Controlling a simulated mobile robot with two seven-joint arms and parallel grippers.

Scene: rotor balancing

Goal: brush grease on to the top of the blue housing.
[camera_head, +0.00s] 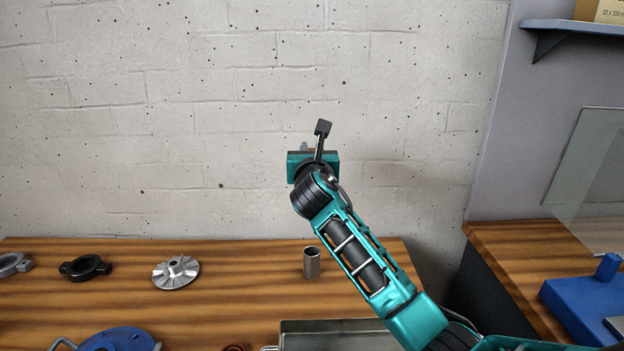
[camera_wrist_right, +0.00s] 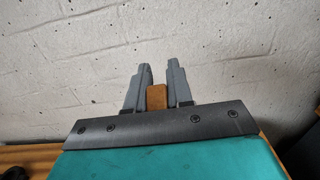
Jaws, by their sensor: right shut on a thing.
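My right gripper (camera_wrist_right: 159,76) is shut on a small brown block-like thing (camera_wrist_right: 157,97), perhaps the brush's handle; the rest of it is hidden. In the head view my right gripper (camera_head: 305,147) is raised high in front of the wall, mostly hidden behind its own wrist. A round blue part with grey handles (camera_head: 118,340) is cut off at the bottom left. A blue block-shaped body with a peg (camera_head: 580,305) stands on the right-hand bench. I cannot tell which of the two is the housing. The gripper is apart from both. No grease shows clearly. My left gripper is out of view.
On the wooden bench (camera_head: 230,268) lie a finned silver disc (camera_head: 176,272), a black ring clamp (camera_head: 85,268), a grey one (camera_head: 12,264) and an upright metal sleeve (camera_head: 311,263). A metal tray (camera_head: 335,325) is at the front. A clear panel (camera_head: 590,170) stands at right.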

